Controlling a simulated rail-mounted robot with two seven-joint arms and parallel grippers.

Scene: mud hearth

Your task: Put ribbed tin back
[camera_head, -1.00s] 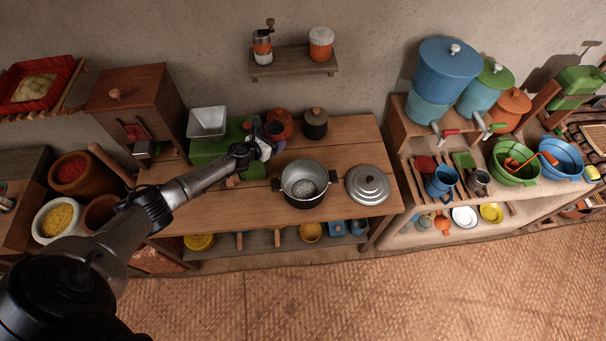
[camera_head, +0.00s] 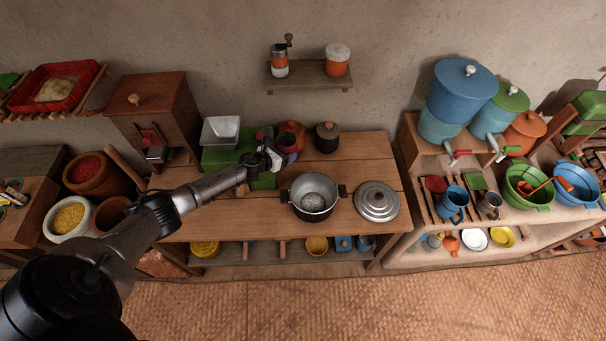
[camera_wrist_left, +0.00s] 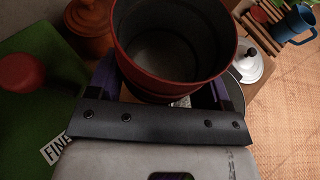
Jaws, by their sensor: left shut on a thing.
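A round tin (camera_wrist_left: 170,90), dark grey inside with a red rim and outer wall, fills the top middle of the left wrist view. It stands between the purple fingers of my left gripper (camera_wrist_left: 168,84), which is shut on it. It looks empty; its ribs cannot be made out. In the head view the tin (camera_head: 287,141) is a small dark shape at my left gripper (camera_head: 277,152), over the back of the wooden bench (camera_head: 235,222). I cannot tell whether its base touches anything. My right gripper is not in view.
An open metal pot (camera_head: 313,197) and a lid (camera_head: 376,201) are in front.

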